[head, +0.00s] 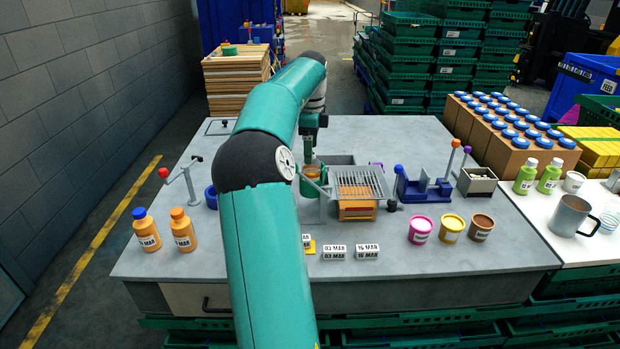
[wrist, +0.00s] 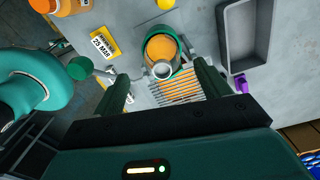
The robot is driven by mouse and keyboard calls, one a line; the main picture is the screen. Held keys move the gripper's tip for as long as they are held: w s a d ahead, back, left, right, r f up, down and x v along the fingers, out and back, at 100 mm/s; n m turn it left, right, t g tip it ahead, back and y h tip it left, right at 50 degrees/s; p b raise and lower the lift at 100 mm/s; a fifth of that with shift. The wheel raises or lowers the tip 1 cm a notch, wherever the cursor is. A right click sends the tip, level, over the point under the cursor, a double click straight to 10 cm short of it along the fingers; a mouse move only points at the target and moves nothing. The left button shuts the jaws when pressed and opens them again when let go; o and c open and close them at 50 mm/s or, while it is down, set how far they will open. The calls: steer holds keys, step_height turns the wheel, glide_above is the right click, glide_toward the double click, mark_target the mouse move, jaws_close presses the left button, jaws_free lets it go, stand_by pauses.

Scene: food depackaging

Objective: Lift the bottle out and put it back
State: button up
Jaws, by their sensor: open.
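An orange bottle (wrist: 160,48) with a pale open neck sits inside a green round holder (wrist: 149,38) in the wrist view. It also shows small in the head view as an orange top (head: 312,170) in the green holder beside the metal grate. My gripper (wrist: 162,76) is open, its two dark green fingers apart on either side of the bottle's neck end. In the head view my gripper (head: 309,152) is over the holder, partly hidden by my arm. I cannot tell whether the fingers touch the bottle.
A slatted metal grate (head: 358,183) stands over an orange crate (head: 357,211) right of the holder. A grey tray (wrist: 250,42) lies close by. A lever (head: 184,180) and two orange bottles (head: 164,231) stand at left. Coloured tubs (head: 451,228) stand at front right.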

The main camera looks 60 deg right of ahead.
step_height(320, 180, down, 6)
steer(key=shift+d+f, duration=0.1)
steer(key=shift+f, duration=0.15)
steer(key=c, duration=1.3)
steer(key=shift+r, duration=0.1)
step_height(320, 180, up, 18)
